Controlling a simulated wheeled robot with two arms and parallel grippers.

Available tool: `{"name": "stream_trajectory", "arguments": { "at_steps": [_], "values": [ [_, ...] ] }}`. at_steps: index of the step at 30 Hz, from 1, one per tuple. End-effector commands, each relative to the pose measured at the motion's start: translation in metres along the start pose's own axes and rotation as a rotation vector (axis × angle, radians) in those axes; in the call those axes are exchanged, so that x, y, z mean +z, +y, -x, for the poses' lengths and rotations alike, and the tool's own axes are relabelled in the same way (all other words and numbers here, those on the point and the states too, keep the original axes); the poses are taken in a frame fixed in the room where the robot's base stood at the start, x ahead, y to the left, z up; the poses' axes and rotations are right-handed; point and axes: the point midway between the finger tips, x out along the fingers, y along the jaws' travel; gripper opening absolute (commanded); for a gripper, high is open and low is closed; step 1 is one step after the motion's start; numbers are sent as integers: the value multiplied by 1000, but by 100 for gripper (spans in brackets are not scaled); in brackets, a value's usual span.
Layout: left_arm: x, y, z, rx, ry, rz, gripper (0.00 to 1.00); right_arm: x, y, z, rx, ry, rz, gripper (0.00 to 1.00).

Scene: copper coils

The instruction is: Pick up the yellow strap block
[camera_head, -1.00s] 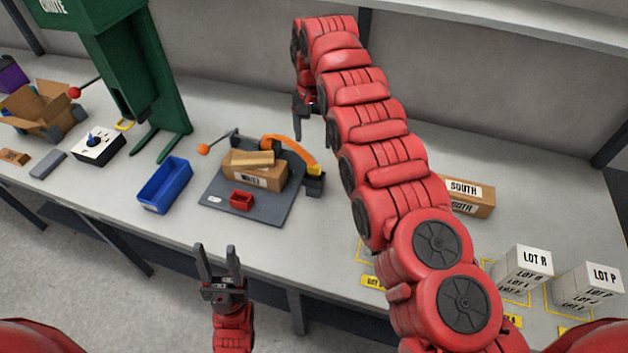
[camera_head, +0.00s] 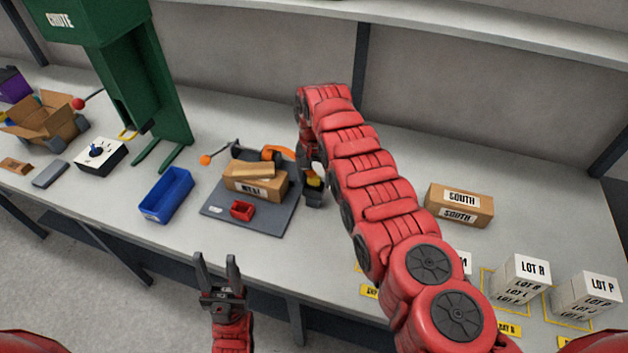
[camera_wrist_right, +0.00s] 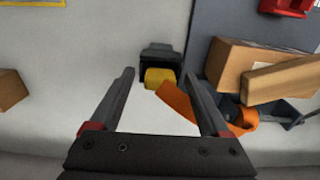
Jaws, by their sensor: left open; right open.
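The yellow strap block (camera_wrist_right: 160,78) shows in the right wrist view, at the mouth of a dark holder (camera_wrist_right: 161,54) and close to the end of an orange strap (camera_wrist_right: 178,101). In the head view the yellow block (camera_head: 314,182) is partly hidden by my right arm. My right gripper (camera_wrist_right: 166,82) is open, its fingers on either side of the block in the picture; I cannot tell the remaining height. In the head view my right gripper is mostly hidden behind its arm. My left gripper (camera_head: 218,262) is open and empty in front of the table edge.
A grey board (camera_head: 270,219) carries a cardboard box (camera_head: 262,191) and a small red bin (camera_head: 241,210), left of the holder. A blue bin (camera_head: 166,196) stands further left. A SOUTH box (camera_head: 460,205) and white LOT boxes (camera_head: 521,281) stand to the right.

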Motion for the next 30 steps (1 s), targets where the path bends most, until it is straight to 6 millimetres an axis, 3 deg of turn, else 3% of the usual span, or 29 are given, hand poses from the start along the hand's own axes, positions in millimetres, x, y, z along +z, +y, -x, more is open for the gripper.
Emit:
{"name": "stream_trajectory", "arguments": {
  "at_steps": [6,19,30],
  "values": [
    [0,0,0,0,0,0,50,0,0,0,-1,1,0,78],
    [0,0,0,0,0,0,50,0,0,0,-1,1,0,1],
    [0,0,0,0,0,0,50,-1,0,1,-1,1,0,0]
  ]
}}
